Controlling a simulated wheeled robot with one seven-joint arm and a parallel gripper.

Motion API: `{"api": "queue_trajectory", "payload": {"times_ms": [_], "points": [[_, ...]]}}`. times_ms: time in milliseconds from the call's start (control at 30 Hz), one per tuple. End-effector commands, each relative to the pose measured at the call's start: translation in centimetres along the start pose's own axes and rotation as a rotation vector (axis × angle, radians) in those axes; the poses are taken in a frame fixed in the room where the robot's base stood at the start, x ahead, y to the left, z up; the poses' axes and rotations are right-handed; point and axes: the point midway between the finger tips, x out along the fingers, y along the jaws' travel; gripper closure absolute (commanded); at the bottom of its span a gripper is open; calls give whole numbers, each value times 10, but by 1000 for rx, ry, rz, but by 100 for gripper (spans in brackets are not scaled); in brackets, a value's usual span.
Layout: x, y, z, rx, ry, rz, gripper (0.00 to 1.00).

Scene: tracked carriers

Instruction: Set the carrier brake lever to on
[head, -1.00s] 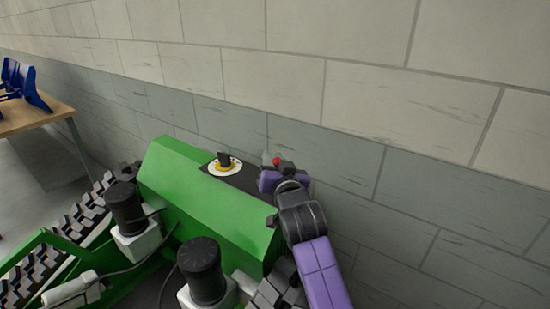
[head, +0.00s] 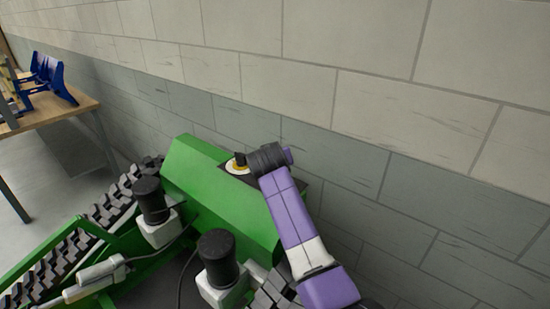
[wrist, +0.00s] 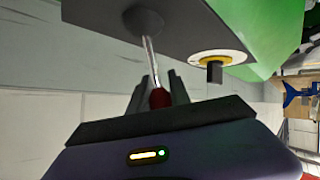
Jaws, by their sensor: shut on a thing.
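The brake lever (wrist: 150,62) is a thin metal rod with a round base and a red knob (wrist: 159,98). It stands on the dark panel (wrist: 90,14) of the green carrier (head: 205,180). In the wrist view my gripper (wrist: 158,84) has its two dark fingers on either side of the lever's knob end, shut on it. In the head view the lever and the fingertips are hidden behind my wrist and arm. I cannot read any on or off mark by the lever.
A black rotary knob on a white and yellow disc (wrist: 212,59) sits on the same panel, close beside the lever. Black cylinders (head: 217,258) and a track (head: 60,262) are on the carrier. A block wall (head: 380,140) rises close behind. A table (head: 60,110) stands at left.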

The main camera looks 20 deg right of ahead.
Motion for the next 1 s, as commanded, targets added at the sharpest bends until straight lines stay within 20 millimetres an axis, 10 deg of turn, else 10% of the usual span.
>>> {"api": "queue_trajectory", "payload": {"times_ms": [700, 733, 800, 1000], "points": [[5, -4, 1, -54, -55, 17, 100], [5, -4, 1, -54, -55, 17, 72], [5, -4, 1, -54, -55, 17, 59], [5, -4, 1, -53, -55, 17, 55]]}}
